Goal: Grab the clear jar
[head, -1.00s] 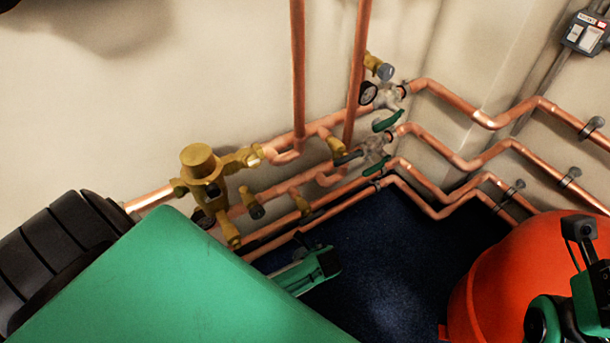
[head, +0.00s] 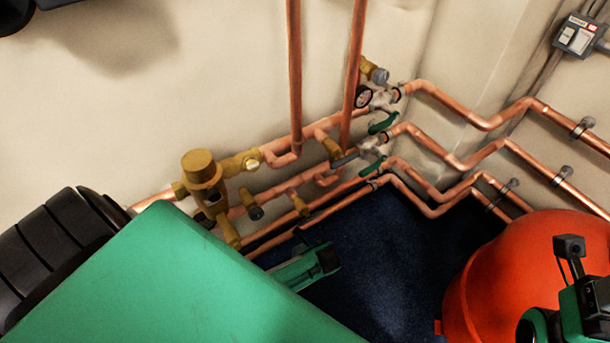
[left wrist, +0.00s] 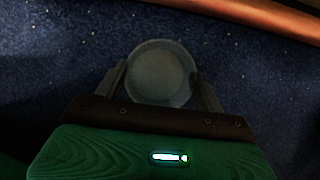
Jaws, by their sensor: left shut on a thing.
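The clear jar (left wrist: 162,72) shows in the left wrist view as a round, see-through disc seen end-on. My left gripper (left wrist: 163,84) is shut on it, with one dark finger on each side. Dark blue speckled floor shows behind the jar. In the head view the jar cannot be made out; my large green arm link covers much of the lower left. A green and black part of my left arm shows just beyond that link. My right arm is at the lower right edge, and its gripper is outside the picture.
Copper pipes (head: 470,120) with brass fittings run along the wall and around the corner. A brass valve (head: 203,175) stands out near my left arm. A red rounded tank (head: 540,270) stands at the right. Blue floor (head: 385,255) is open between the pipes and tank.

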